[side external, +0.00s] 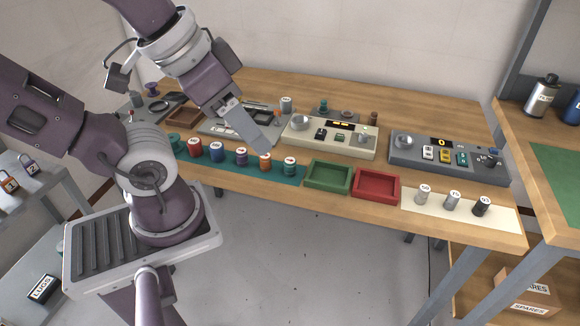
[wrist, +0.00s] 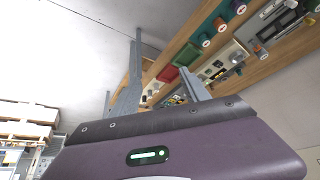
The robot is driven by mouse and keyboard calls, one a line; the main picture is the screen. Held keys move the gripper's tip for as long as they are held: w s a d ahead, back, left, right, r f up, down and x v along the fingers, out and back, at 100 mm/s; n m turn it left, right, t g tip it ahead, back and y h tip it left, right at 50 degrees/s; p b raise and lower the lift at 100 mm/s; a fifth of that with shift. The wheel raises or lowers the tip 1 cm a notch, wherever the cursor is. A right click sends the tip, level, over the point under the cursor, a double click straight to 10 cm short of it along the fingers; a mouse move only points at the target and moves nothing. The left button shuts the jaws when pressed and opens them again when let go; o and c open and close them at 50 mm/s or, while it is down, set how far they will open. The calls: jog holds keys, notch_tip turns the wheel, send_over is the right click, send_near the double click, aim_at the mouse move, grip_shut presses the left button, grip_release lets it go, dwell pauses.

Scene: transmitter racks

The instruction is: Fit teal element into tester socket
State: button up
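A row of colored cylinders with white tops stands on a teal strip (side external: 225,165). A teal element (side external: 290,166) stands upright at its right end; it also shows in the wrist view (wrist: 205,41). Another teal cylinder (side external: 175,142) stands at the left end. My gripper (side external: 270,139) is in the air above the row, left of the right-end teal element. Its fingers (wrist: 160,58) are apart with nothing between them.
A green tray (side external: 328,188) and a red tray (side external: 376,199) lie right of the strip. Several grey and black cylinders (side external: 453,200) stand on a cream mat (side external: 412,208). Another grey device (side external: 213,134) is partly hidden behind my gripper.

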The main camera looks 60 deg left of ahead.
jog(key=n+g, duration=0.6)
jog(key=n, duration=1.6)
send_over(290, 161)
jog(key=f, duration=1.6)
jog(key=shift+s+d+f, duration=0.25)
jog(key=shift+f, duration=0.15)
jog(key=f, duration=0.7)
jog(key=shift+w+a, duration=0.3)
jog(key=shift+a, duration=0.05)
grip_shut()
